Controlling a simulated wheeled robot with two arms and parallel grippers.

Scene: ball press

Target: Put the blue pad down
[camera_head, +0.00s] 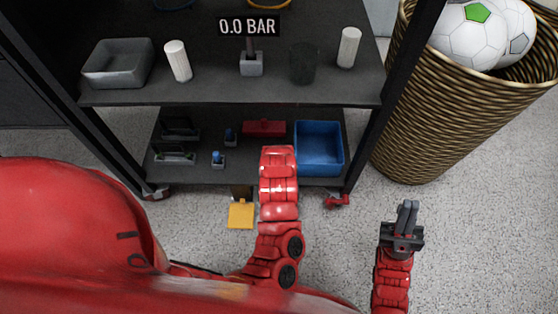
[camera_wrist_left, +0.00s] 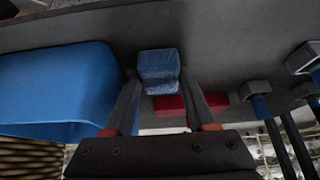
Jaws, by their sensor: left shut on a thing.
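The blue pad (camera_wrist_left: 158,68) is a small block between the fingertips of my left gripper (camera_wrist_left: 160,88) in the left wrist view. The gripper is shut on it. The pad is close to a dark shelf surface; I cannot tell whether it touches. In the head view my left arm reaches up to the lower shelf (camera_head: 240,174), and its gripper and the pad are hidden there. My right gripper (camera_head: 408,213) is over the carpet at the lower right, its fingers together with nothing visible between them.
A blue bin (camera_head: 319,150) sits beside my left arm on the lower shelf; it also shows in the left wrist view (camera_wrist_left: 55,85). A red object (camera_head: 264,128) lies near it. Small blue-topped items (camera_head: 218,160) stand left. A wicker basket (camera_head: 440,110) holding balls stands right.

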